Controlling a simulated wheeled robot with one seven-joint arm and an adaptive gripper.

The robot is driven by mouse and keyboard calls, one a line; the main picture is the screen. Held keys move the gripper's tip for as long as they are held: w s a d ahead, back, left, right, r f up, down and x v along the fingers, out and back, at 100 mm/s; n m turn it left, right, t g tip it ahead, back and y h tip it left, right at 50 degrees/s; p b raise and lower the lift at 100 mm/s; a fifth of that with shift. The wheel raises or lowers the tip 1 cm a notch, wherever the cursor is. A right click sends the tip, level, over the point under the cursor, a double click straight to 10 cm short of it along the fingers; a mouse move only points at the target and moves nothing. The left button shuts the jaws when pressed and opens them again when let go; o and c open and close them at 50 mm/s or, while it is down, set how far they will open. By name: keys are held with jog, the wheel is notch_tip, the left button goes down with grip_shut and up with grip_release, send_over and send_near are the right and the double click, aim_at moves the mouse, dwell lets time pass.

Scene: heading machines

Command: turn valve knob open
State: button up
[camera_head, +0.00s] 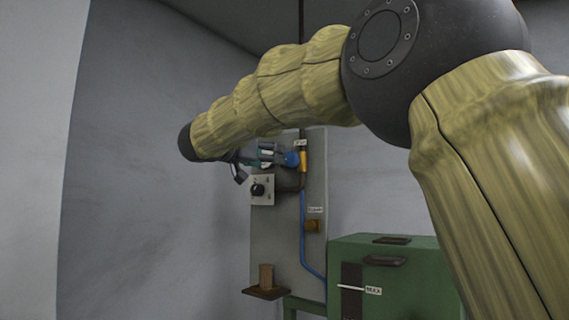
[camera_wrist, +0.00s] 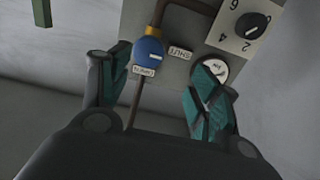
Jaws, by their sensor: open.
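The blue valve knob (camera_head: 291,159) sits on a yellow fitting (camera_head: 303,161) on the pipe of the grey wall panel. In the wrist view the blue knob (camera_wrist: 147,49) shows a short white mark on its right side, toward the tag reading SHUT (camera_wrist: 180,52). Another tag (camera_wrist: 143,71) below the knob is too small to read surely. In the wrist view my gripper (camera_wrist: 158,72) has teal-padded fingers either side of the knob, nearer the left finger; contact cannot be told.
A numbered plate with a black dial (camera_head: 258,189) is below my gripper. A round gauge (camera_wrist: 212,68) lies partly behind the right finger. A blue hose (camera_head: 303,235) runs down the panel. A green cabinet (camera_head: 400,265) stands lower right; a small brown shelf (camera_head: 266,293) is lower left.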

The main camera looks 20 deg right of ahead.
aim_at(288, 157)
jog(key=s+d+r+p, duration=0.1)
jog(key=d+r+p, duration=0.1)
jog(key=d, duration=0.3)
jog(key=w, duration=0.2)
jog(key=w+d+f, duration=0.1)
jog(key=w+d+f+p, duration=0.1)
jog(key=w, duration=0.1)
jog(key=shift+w, duration=0.35)
jog(key=shift+w+d, duration=0.15)
jog(key=shift+d, duration=0.05)
jog(key=shift+s+d+r, duration=0.2)
jog(key=shift+s+d, duration=0.1)
jog(key=shift+s, duration=0.15)
jog(key=shift+s+d+r, duration=0.2)
jog(key=shift+s+d, duration=0.05)
jog(key=shift+s, duration=0.15)
jog(key=shift+w+a+f, duration=0.2)
jog(key=shift+w+f, duration=0.05)
jog(key=shift+w, duration=0.3)
jog(key=shift+w+a+f, duration=0.1)
jog(key=shift+w, duration=0.05)
jog(key=c, duration=0.3)
jog(key=shift+s+r, duration=0.2)
jog(key=shift+s, duration=0.1)
jog(key=c, duration=0.7)
